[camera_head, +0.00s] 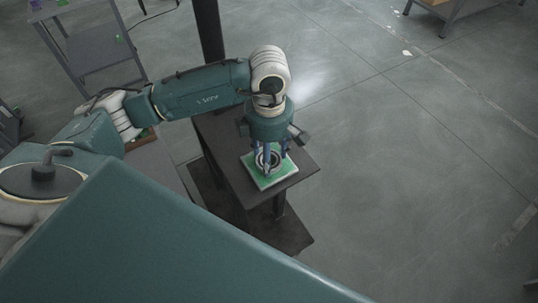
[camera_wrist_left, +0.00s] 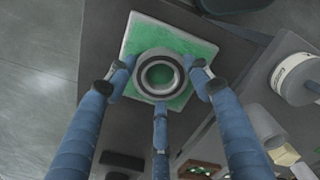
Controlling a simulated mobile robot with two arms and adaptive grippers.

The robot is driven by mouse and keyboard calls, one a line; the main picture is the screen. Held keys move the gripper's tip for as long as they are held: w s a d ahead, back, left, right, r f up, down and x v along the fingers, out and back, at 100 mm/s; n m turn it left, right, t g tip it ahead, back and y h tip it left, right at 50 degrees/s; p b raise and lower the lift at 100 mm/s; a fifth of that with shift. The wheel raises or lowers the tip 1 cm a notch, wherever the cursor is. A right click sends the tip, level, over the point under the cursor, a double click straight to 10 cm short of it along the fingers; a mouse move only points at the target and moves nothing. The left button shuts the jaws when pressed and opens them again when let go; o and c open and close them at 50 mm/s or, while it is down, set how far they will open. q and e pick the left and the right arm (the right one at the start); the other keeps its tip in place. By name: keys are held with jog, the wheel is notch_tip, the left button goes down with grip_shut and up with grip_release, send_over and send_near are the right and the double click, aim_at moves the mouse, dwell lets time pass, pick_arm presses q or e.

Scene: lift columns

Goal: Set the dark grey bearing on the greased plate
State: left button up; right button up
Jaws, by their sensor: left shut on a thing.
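The dark grey bearing (camera_head: 267,162), a thick ring with an open middle, is between the blue fingers of my left gripper (camera_head: 271,154). In the left wrist view, the bearing (camera_wrist_left: 158,54) sits among the three fingertips of the gripper (camera_wrist_left: 160,82), which is shut on it. The greased plate (camera_head: 284,176), a pale square with a green top, lies directly below on a dark stand. It also shows in the left wrist view (camera_wrist_left: 137,33), with green visible through the ring. I cannot tell whether the bearing touches the plate. My right gripper is out of view.
The dark stand top (camera_head: 305,168) is small, with bare room around the plate. A dark post (camera_head: 208,32) rises behind it. A grey shelf unit (camera_head: 97,55) stands at the upper left, and a bench (camera_head: 452,12) at the upper right. The concrete floor to the right is clear.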

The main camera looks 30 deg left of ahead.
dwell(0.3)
pick_arm(q)
jog(key=o, duration=2)
jog(key=shift+r, duration=0.25)
jog(key=shift+r+p, duration=0.45)
jog(key=shift+r, duration=0.35)
notch_tip(320, 180, up, 5)
jog(key=shift+f+p, duration=0.1)
jog(key=shift+p, duration=1.15)
jog(key=shift+s+d, duration=0.1)
